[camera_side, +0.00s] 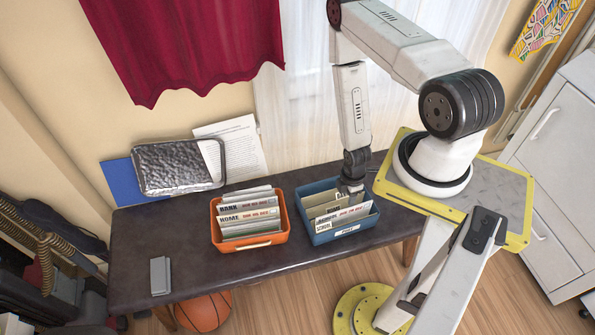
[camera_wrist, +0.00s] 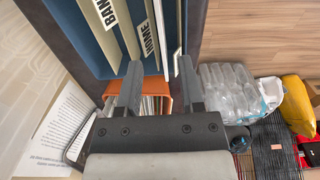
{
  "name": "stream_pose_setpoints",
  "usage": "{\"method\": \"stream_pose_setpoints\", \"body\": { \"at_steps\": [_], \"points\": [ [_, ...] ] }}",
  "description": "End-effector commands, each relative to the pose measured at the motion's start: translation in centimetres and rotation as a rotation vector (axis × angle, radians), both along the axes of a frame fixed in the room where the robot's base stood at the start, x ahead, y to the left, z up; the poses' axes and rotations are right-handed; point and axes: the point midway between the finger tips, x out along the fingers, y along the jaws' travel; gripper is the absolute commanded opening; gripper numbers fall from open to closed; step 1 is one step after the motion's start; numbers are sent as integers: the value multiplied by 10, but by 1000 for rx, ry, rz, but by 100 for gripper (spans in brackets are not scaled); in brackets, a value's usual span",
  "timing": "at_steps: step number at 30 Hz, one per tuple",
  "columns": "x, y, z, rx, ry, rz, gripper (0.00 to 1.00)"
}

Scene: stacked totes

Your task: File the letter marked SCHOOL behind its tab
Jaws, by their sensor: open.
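An orange tote (camera_side: 248,243) on the dark table holds several upright letters with red print, some reading BANK (camera_side: 243,208) and HOME (camera_side: 243,217). Right of it, a blue tote (camera_side: 343,232) holds upright tabs; small lettering on the frontmost one (camera_side: 325,225) seems to read SCHOOL. My gripper (camera_side: 352,187) points down into the blue tote's right part. In the wrist view, its fingers (camera_wrist: 160,90) are apart, with the HOME tab (camera_wrist: 147,38) and a white sheet (camera_wrist: 159,25) near the gap. A BAN... tab (camera_wrist: 108,12) stands left of them. I cannot tell if the fingers touch anything.
A grey block (camera_side: 160,276) stands at the table's left front. The table's left half is mostly clear. A basketball (camera_side: 203,311) is on the floor.

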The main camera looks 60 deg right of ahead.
Motion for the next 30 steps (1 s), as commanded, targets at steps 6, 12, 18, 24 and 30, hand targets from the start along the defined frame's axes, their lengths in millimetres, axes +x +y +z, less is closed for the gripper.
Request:
{"method": "stream_pose_setpoints", "body": {
  "at_steps": [6, 12, 18, 24, 30],
  "points": [
    [0, 0, 20, -1, -1, 0, 49],
    [0, 0, 29, 0, 0, 0, 49],
    [0, 0, 30, 0, 0, 0, 49],
    [0, 0, 30, 0, 0, 0, 49],
    [0, 0, 30, 0, 0, 0, 49]
  ]
}}
